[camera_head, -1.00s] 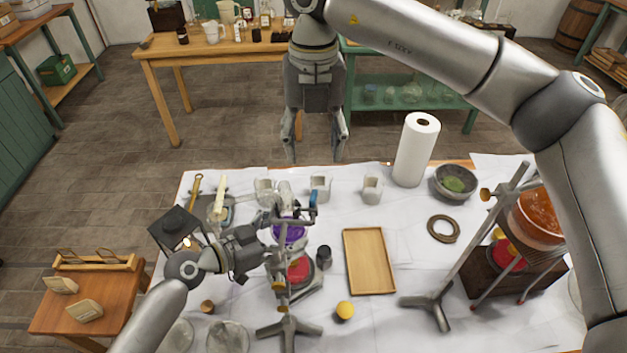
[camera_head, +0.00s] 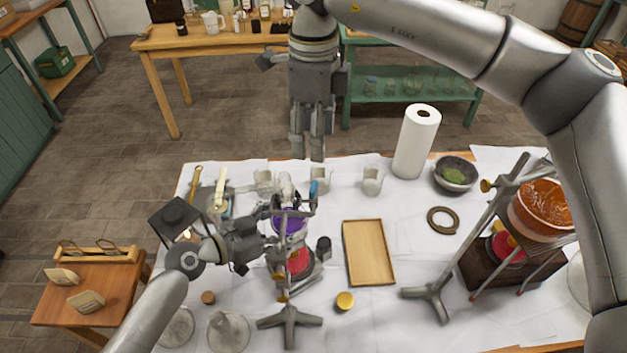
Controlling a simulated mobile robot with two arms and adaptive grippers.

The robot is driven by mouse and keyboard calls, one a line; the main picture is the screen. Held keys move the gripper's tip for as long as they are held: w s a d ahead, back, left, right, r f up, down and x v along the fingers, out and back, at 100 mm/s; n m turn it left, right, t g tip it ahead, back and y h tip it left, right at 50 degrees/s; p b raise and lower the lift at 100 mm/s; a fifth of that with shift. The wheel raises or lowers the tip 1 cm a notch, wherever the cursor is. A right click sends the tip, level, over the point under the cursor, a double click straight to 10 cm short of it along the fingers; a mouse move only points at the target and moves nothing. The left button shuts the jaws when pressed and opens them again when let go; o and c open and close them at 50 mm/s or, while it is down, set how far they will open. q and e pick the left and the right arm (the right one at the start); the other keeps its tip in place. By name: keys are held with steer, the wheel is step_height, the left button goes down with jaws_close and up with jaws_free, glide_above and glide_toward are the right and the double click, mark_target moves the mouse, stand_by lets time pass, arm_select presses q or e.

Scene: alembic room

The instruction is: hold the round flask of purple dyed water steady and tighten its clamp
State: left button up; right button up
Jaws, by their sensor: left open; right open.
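The round flask of purple dyed water (camera_head: 290,224) is held upright on a metal stand (camera_head: 290,318) left of the table's middle. Its clamp, with a blue handle (camera_head: 314,188), is at the flask's neck. My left gripper (camera_head: 268,246) is open, close against the flask's lower left side; its fingertips are partly hidden, and I cannot tell whether they touch. My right gripper (camera_head: 307,150) is open and empty, pointing down over the table's back edge, behind and above the clamp.
A wooden tray (camera_head: 368,252), a yellow-topped jar (camera_head: 344,301) and a dark bottle (camera_head: 323,248) lie right of the stand.

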mark_target(314, 185)
step_height(314, 185, down, 12)
stand_by(0.5)
steer(key=c, duration=1)
steer(key=shift+m, duration=0.3)
steer(key=m, duration=0.5)
arm_select(q)
steer(key=shift+s, duration=0.1)
arm_select(e)
steer(key=m, duration=0.3)
steer(key=shift+d+r+m, duration=0.1)
steer(key=shift+m, duration=1.3)
steer(key=shift+r, duration=0.1)
